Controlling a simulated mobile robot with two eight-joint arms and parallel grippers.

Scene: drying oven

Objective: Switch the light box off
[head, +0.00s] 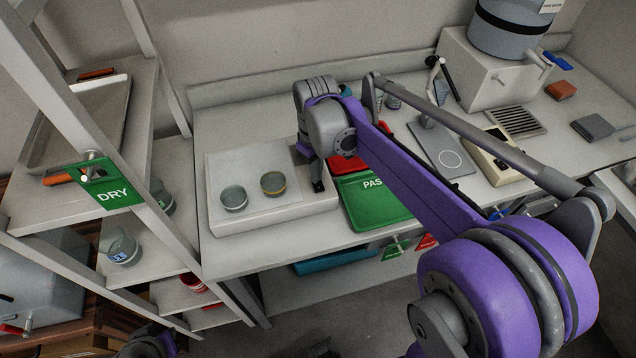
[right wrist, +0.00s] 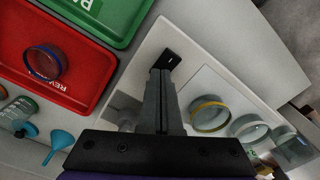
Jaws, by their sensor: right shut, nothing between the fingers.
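The light box (head: 275,220) is a low, pale box on the bench, and its top shows no clear glow. Its small black switch (right wrist: 171,60) lies near the edge of the box in the right wrist view. My right gripper (right wrist: 160,78) is shut and empty, with its fingertips right beside the switch. I cannot tell whether they touch it, or which way the switch is set. In the head view my right gripper (head: 314,173) points down over the box's right side, partly hidden by the wrist.
A clear dish (head: 233,198) and a yellow-rimmed dish (head: 273,184) stand on the light box. A green tray (head: 375,214) and a red tray (right wrist: 35,75) lie close to its right. A shelf rack (head: 185,235) stands to the left.

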